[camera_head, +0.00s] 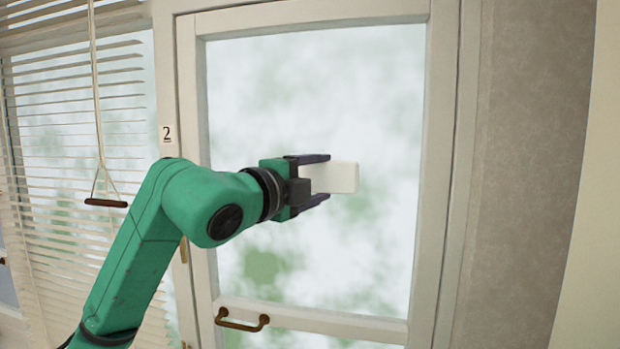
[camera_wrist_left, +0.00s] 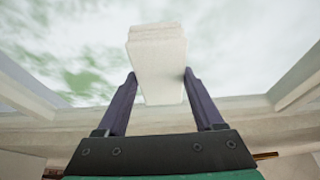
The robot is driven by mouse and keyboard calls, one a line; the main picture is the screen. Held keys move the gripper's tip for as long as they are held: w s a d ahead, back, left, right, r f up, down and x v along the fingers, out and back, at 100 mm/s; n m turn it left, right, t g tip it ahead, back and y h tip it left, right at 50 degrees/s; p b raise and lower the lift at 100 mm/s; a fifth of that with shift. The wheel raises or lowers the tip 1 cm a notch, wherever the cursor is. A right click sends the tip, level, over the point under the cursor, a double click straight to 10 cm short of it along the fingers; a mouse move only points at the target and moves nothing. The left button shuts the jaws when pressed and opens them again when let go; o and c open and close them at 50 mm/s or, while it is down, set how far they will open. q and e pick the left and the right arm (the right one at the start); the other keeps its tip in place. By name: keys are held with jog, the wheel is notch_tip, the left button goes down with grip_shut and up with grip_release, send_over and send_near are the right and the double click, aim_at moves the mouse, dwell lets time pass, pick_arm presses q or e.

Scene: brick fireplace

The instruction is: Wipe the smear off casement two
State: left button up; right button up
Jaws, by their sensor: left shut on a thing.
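Casement two is a white-framed window (camera_head: 442,180) with a small "2" label (camera_head: 167,134) on the post to its left. Its pane (camera_head: 310,80) shows blurred green and white; I cannot tell a smear on it from the greenery behind. My left gripper (camera_head: 322,180) is in front of the middle of the pane, shut on a white block-shaped wiper (camera_head: 343,178). The wiper also shows between the two fingers in the left wrist view (camera_wrist_left: 158,70). I cannot tell whether it touches the glass. My right gripper is not in view.
A bronze handle (camera_head: 241,322) is on the casement's lower rail. Slatted blinds (camera_head: 75,120) hang at left, with a cord and a wooden pull (camera_head: 106,203) near my arm. A grey wall (camera_head: 525,170) stands to the right.

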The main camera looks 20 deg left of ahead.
pick_arm(q)
jog(key=shift+s+f, duration=0.1)
jog(key=shift+s, duration=0.05)
jog(key=s+b, duration=0.3)
jog(key=s, duration=0.2)
jog(key=shift+s+d, duration=0.1)
jog(key=shift+s, duration=0.15)
jog(key=s+b, duration=0.1)
jog(key=s, duration=0.2)
jog(key=shift+d, duration=0.1)
jog(key=shift+w, duration=0.1)
dwell(0.3)
